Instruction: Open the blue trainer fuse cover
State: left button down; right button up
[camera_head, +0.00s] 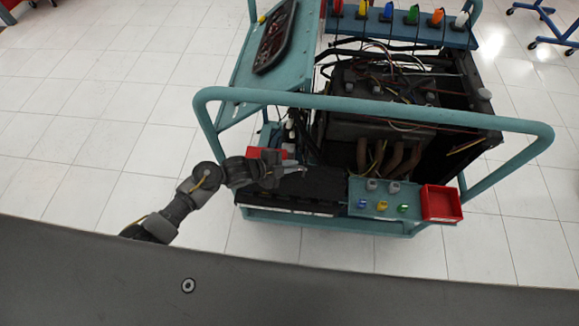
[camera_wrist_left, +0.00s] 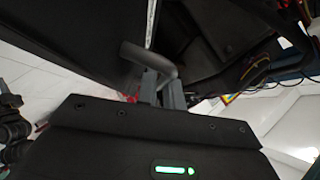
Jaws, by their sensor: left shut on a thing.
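The blue trainer is a teal-framed engine trolley (camera_head: 375,108) in the middle of the head view. A black ribbed box with a pale lower edge, which looks like the fuse cover (camera_head: 318,186), lies at its near left side and looks closed. My left gripper (camera_head: 294,170) reaches in from the left over the far left part of this box. In the left wrist view its fingers (camera_wrist_left: 161,88) are shut on a short grey bent handle (camera_wrist_left: 148,61) in front of a large dark surface. Whether the handle belongs to the cover cannot be told. My right gripper is not in view.
A red tray (camera_head: 441,203) and a small panel with coloured knobs (camera_head: 383,200) sit right of the box. A teal rail (camera_head: 375,108) arches above. A red block (camera_head: 267,153) is behind my gripper. Tiled floor (camera_head: 75,130) at left is clear.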

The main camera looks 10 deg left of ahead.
pick_arm(q)
jog(key=shift+w, duration=0.1)
dwell(0.3)
jog(key=c, duration=1.8)
grip_release()
jog(key=v, duration=1)
jog(key=shift+a+r, duration=0.15)
jog(key=shift+a, duration=0.05)
jog(key=shift+s+r, duration=0.1)
jog(key=shift+s, duration=0.1)
jog(key=shift+c, duration=0.5)
